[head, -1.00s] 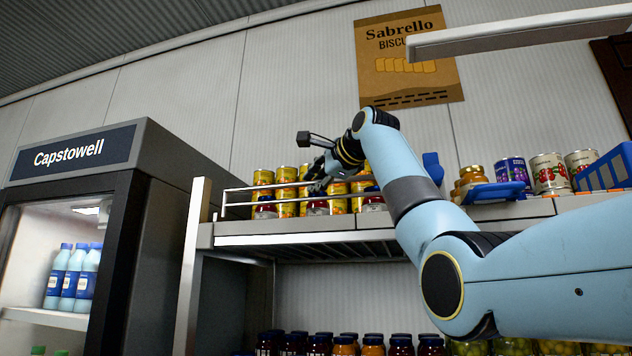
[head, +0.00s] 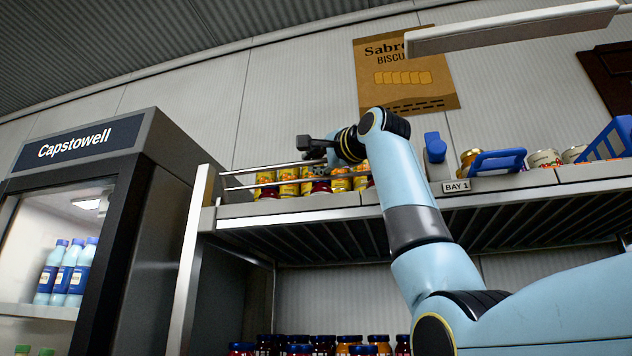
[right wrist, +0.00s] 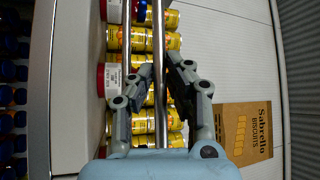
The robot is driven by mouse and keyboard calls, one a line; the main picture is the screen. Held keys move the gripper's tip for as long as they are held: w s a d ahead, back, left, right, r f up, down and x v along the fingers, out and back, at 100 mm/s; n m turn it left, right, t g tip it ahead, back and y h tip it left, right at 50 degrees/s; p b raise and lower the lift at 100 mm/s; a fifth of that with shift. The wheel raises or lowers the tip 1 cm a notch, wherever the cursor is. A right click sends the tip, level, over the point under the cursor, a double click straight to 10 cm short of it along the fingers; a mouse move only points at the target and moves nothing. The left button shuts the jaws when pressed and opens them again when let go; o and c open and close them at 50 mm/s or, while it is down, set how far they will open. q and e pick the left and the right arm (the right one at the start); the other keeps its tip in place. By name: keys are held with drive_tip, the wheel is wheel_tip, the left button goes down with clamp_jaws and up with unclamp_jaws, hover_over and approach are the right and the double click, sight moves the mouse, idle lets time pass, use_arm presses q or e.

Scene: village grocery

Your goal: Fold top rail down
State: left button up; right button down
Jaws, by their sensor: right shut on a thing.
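The top rail (head: 265,168) is a thin metal bar along the front of the upper shelf, above a parallel lower rail (head: 265,183). Both start near the shelf's left post. My right gripper (head: 318,152) is at the top rail's right-hand part, in front of the tins. In the right wrist view the rails run up the picture, and my right gripper (right wrist: 157,88) has its fingers on both sides of the thicker bar (right wrist: 159,50), shut on it. The exact contact is hard to see. My left gripper is out of view.
Blue brackets (head: 497,161) and more tins are to the right. A Capstowell fridge (head: 130,220) stands left. A lamp bar (head: 510,30) hangs at upper right.

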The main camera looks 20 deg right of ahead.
use_arm(q)
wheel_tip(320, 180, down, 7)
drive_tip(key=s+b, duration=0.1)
drive_tip(key=b, duration=0.5)
use_arm(e)
wheel_tip(320, 180, down, 6)
drive_tip(key=s+a+n+t+y, duration=0.1)
drive_tip(key=s+n+t+y, duration=0.1)
drive_tip(key=n+y, duration=0.4)
drive_tip(key=shift+a+n+y, duration=0.2)
drive_tip(key=shift+n+y, duration=0.2)
drive_tip(key=shift+n, duration=1.2)
drive_tip(key=shift+f, duration=0.3)
drive_tip(key=c, duration=1.6)
unclamp_jaws()
drive_tip(key=shift+d+t, duration=0.1)
drive_tip(key=shift+t, duration=0.2)
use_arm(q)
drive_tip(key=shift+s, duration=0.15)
use_arm(e)
drive_tip(key=shift+s+r, duration=0.1)
drive_tip(key=v, duration=1.2)
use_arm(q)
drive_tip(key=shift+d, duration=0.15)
